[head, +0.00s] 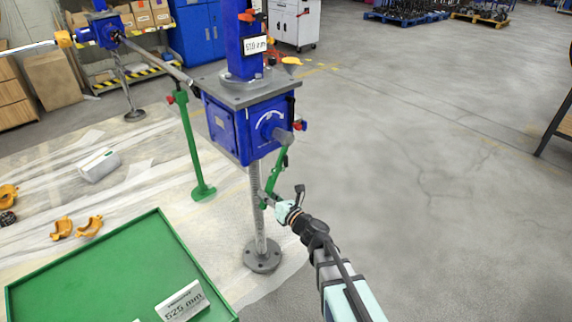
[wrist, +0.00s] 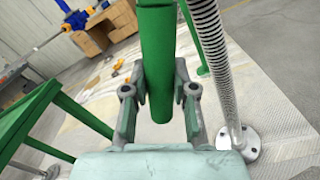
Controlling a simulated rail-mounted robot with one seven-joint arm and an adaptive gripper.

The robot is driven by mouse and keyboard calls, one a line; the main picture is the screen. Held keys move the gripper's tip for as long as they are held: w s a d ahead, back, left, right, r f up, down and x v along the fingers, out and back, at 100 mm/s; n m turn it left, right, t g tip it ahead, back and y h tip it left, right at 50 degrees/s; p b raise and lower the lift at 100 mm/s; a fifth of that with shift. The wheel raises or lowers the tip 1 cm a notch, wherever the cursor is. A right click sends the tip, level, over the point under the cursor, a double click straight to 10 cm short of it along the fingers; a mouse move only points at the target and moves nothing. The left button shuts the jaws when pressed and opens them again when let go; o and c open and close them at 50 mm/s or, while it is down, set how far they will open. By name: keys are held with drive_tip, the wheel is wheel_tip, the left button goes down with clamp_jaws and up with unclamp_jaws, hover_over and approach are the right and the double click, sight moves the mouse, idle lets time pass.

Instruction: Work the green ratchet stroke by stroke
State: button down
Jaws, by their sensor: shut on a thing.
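The green ratchet (head: 279,168) hangs from the shaft on the near right side of the blue screw jack (head: 237,130). Its handle slants down and slightly left. My gripper (head: 271,201) is at the handle's lower end, beside the threaded screw (head: 257,205). In the wrist view, the ratchet handle (wrist: 157,50) runs down between the two fingers of my gripper (wrist: 158,88), which are shut on it near its end. The screw (wrist: 212,50) stands just right of the fingers. A display (head: 256,44) on the jack's column shows a millimetre reading, blurred in its digits.
A green tray table (head: 110,265) with a white millimetre card (head: 183,301) stands at front left. The screw ends in a round floor flange (head: 262,256). The floor to the right is clear.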

drive_tip(key=shift+w+d+f+n+b, duration=0.15)
drive_tip(key=shift+w+d+n+b, duration=0.15)
drive_tip(key=shift+w+d+n, duration=0.15)
drive_tip(key=shift+w+d+f+n+b, duration=0.15)
drive_tip(key=shift+w+d+n+b, duration=0.15)
drive_tip(key=shift+w, duration=0.25)
drive_tip(key=shift+d, duration=0.1)
drive_tip(key=w+d+n+b, duration=0.1)
drive_tip(key=w+d+f+n+b, duration=0.1)
drive_tip(key=w, duration=0.1)
drive_tip(key=shift+d+b, duration=0.3)
drive_tip(key=shift+d, duration=0.1)
drive_tip(key=shift+w+d+n+b, duration=1.15)
drive_tip(key=shift+w+d+n, duration=0.2)
drive_tip(key=shift+w+d, duration=0.15)
drive_tip(key=shift+w, duration=0.1)
